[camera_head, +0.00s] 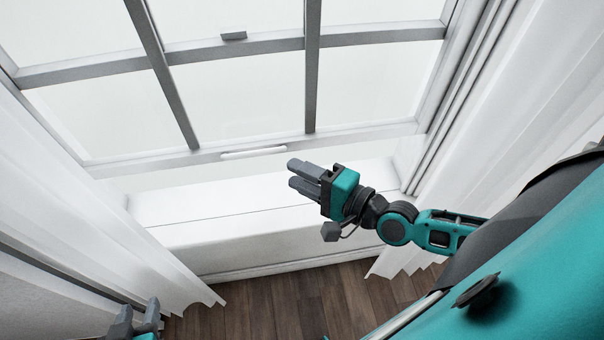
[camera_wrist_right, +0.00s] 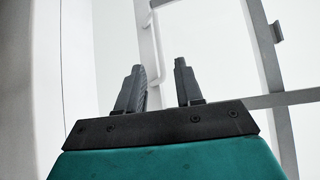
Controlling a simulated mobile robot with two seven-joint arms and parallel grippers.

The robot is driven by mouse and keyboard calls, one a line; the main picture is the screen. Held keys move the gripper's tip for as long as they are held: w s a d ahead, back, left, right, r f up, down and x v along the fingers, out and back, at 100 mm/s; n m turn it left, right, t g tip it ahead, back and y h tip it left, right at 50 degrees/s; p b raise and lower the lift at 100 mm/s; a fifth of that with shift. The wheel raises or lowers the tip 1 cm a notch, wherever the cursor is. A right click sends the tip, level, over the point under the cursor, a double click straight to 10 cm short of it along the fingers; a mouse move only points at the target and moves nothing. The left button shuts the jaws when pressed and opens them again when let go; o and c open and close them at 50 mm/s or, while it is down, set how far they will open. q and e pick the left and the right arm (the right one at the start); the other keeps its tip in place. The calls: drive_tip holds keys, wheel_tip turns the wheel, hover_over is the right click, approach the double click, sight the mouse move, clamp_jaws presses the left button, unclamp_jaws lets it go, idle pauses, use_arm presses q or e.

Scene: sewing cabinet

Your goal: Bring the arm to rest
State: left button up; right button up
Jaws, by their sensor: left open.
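My right gripper (camera_head: 291,173) is in front of the window, just below and right of the white handle (camera_head: 253,153) on the sash's bottom rail. It also shows in the right wrist view (camera_wrist_right: 157,75), its two grey fingers apart with nothing between them. The handle appears in the right wrist view (camera_wrist_right: 156,42) as a thin white bar beyond the fingers. My left gripper (camera_head: 136,316) is at the bottom left of the head view, cut off by the edge, its fingers apart with nothing visible between them.
The window sash (camera_head: 235,157) stands above a white sill (camera_head: 225,205), with a pale gap between. White curtains hang at the left (camera_head: 95,215) and right (camera_head: 530,110). The wooden floor (camera_head: 290,305) is bare below the sill.

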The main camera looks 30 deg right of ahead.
drive_tip(key=s+f+n+g+h, duration=0.2)
drive_tip(key=f+n, duration=0.2)
drive_tip(key=n, duration=0.4)
drive_tip(key=s+a+f+n+g+h, duration=0.1)
drive_tip(key=s+f+n+g+h, duration=0.1)
drive_tip(key=f+n, duration=0.3)
drive_tip(key=s+n+h, duration=0.1)
drive_tip(key=n, duration=0.3)
drive_tip(key=shift+s+a+f, duration=0.25)
drive_tip(key=shift+s+a, duration=0.05)
idle(1.2)
